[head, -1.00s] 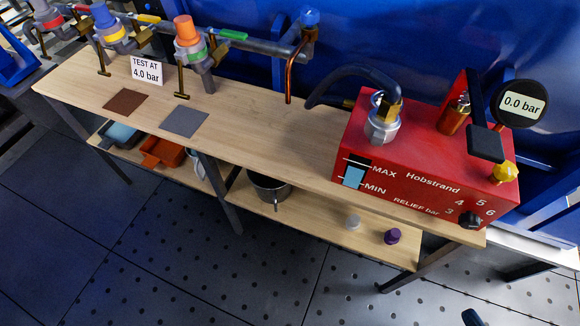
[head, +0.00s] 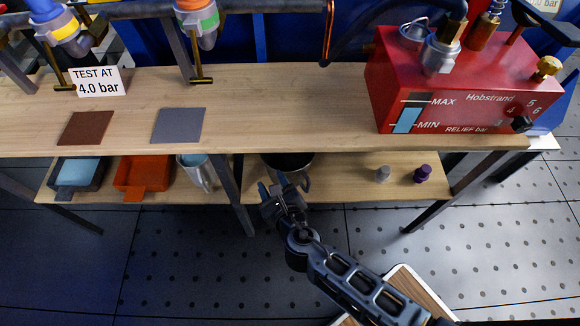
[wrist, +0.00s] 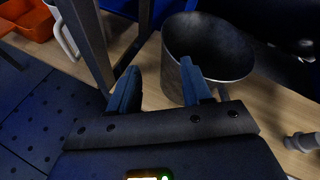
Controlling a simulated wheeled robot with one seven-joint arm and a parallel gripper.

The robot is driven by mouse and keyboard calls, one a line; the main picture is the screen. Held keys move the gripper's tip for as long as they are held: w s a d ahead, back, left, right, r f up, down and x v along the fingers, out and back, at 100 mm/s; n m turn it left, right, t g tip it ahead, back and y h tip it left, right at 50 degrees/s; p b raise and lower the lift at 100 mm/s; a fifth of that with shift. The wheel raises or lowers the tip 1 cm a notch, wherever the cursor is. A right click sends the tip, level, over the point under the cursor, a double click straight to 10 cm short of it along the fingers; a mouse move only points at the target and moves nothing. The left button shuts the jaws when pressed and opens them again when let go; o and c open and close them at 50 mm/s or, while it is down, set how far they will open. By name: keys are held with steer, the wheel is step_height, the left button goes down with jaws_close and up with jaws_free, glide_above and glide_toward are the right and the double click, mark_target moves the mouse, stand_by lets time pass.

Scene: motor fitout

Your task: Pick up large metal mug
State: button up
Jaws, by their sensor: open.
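The large metal mug (wrist: 178,62) stands upright on the lower shelf in the wrist view, its dark open top facing up. In the head view the mug (head: 296,162) shows under the upper board's front edge, partly hidden by that board and by my gripper. My gripper (head: 270,188) is open and empty in front of the mug. In the wrist view my gripper's fingertips (wrist: 160,72) point toward the mug; the right finger overlaps its near wall and the left finger is beside it. I cannot tell whether either finger touches it.
A dark table leg (wrist: 90,45) stands close left of my gripper. Left of it are a white mug (head: 197,172) and an orange tray (head: 143,175). A grey knob (head: 383,174) and a purple knob (head: 422,174) stand on the lower shelf (head: 345,185) to the right.

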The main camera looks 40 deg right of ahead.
steer(key=shift+w+d+f+n+t+h+b, duration=0.1)
steer(key=shift+w+d+f+n+b, duration=0.4)
steer(key=shift+w, duration=1.1)
steer(key=shift+w+d+f+n+t+h+b, duration=0.1)
steer(key=shift+w+d+f+n+b, duration=0.35)
steer(key=shift+w, duration=1.1)
steer(key=shift+w+d+f+n+t+h+b, duration=0.25)
steer(key=shift+w+d, duration=0.45)
steer(key=shift+w, duration=0.9)
steer(key=shift+c, duration=0.2)
jaws_close()
